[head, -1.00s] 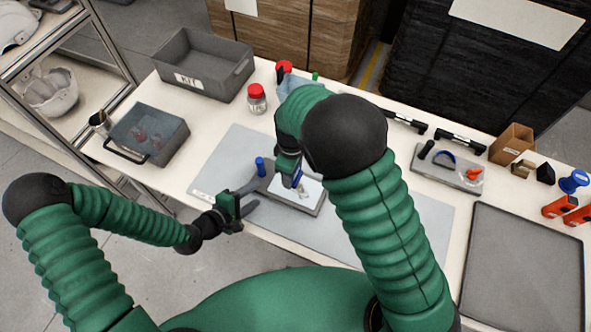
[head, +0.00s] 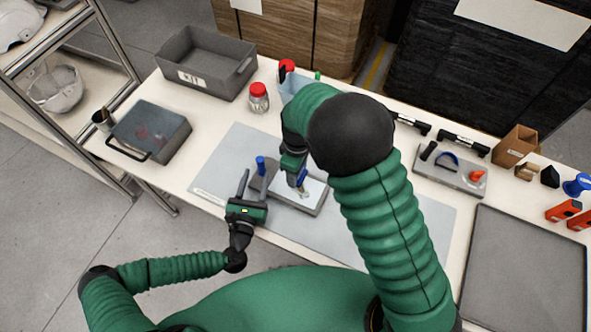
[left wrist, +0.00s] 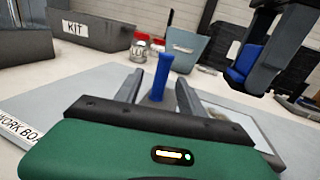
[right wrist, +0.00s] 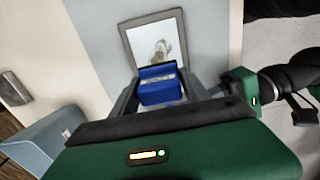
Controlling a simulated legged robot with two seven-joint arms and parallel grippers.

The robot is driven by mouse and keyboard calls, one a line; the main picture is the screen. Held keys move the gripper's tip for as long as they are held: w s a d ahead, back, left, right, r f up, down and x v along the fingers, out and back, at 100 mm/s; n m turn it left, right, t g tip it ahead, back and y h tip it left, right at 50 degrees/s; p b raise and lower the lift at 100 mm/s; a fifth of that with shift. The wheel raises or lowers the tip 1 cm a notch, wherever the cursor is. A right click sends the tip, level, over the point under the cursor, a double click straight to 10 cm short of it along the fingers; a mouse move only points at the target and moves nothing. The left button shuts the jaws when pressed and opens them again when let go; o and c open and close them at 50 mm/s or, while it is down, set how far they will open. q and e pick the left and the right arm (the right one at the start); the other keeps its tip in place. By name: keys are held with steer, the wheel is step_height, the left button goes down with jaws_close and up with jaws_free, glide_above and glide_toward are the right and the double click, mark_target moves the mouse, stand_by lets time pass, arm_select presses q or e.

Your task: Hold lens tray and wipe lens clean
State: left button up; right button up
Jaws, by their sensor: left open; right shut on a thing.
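The grey lens tray (head: 312,208) lies on the grey work mat, with a blue upright post (head: 261,165) at its left end. The pale lens panel (right wrist: 140,31) in it carries a greyish smudge (right wrist: 160,50). My left gripper (head: 254,182) is open at the tray's left end. In the left wrist view the post (left wrist: 162,78) shows between its spread fingers, not gripped. My right gripper (right wrist: 158,92) is shut on a blue wiping block (right wrist: 162,93) over the lens. Whether the block touches the lens is unclear. My right arm hides part of the area behind.
A KIT bin (head: 206,62), a red-lidded jar (head: 259,98) and a grey box (head: 150,132) stand at the back left. A small tool tray (head: 450,170) and a large dark tray (head: 525,265) are on the right. The mat (head: 400,225) is bare right of the lens tray.

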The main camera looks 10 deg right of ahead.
mark_target(262, 159)
arm_select(q)
steer(key=x, duration=0.7)
steer(key=shift+d, duration=0.15)
steer(key=shift+w, duration=0.55)
steer(key=shift+w+d, duration=0.1)
steer(key=shift+d, duration=0.1)
steer(key=shift+d, duration=0.1)
jaws_close()
